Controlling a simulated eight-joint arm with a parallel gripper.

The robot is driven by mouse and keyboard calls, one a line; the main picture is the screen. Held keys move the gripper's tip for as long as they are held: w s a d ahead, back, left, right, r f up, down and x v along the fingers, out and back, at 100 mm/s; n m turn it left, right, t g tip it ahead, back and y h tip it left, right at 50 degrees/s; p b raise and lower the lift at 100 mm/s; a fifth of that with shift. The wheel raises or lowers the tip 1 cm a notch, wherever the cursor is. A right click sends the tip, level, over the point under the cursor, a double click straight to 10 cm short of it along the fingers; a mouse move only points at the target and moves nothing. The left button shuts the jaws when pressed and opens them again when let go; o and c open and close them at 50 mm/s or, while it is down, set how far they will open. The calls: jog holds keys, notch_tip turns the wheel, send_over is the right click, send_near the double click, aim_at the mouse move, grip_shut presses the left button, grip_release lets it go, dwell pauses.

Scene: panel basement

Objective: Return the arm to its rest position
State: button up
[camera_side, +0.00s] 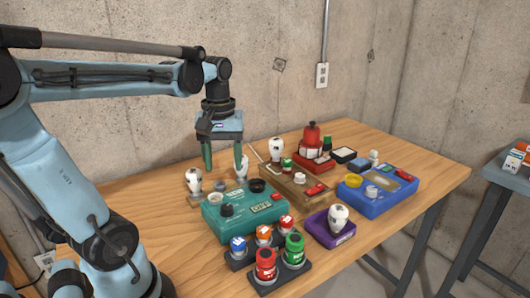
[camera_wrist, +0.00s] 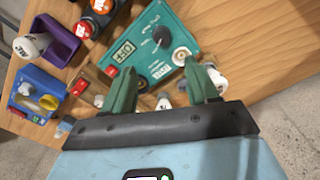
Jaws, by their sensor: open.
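My gripper (camera_side: 223,155) hangs fingers-down above the back left part of the wooden table (camera_side: 390,148), over the rear edge of a green panel box (camera_side: 243,214). Its two green fingers are apart, with nothing held between them. In the wrist view my gripper (camera_wrist: 163,92) also shows open, with the green box (camera_wrist: 150,45) beyond the fingertips. A white bulb (camera_side: 194,180) stands left of the fingers. Another white bulb (camera_side: 241,168) shows right by the right finger; I cannot tell whether they touch.
A brown box (camera_side: 297,186), a red device (camera_side: 312,148), a blue box (camera_side: 377,192) and a purple tray (camera_side: 331,229) with a bulb stand to the right. Red and green canisters (camera_side: 265,264) stand in dark holders at the front. The concrete wall (camera_side: 150,80) is behind.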

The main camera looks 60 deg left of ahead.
jog(key=w+d+f+m+t, duration=0.1)
jog(key=d+m+t, duration=0.2)
jog(key=d+m, duration=0.3)
jog(key=w+d+f+m+t, duration=0.2)
jog(key=d+m+t, duration=0.1)
jog(key=d+m, duration=0.2)
jog(key=shift+d+f+m+t, duration=0.3)
jog(key=shift+d+m+t, duration=0.1)
jog(key=shift+d, duration=0.5)
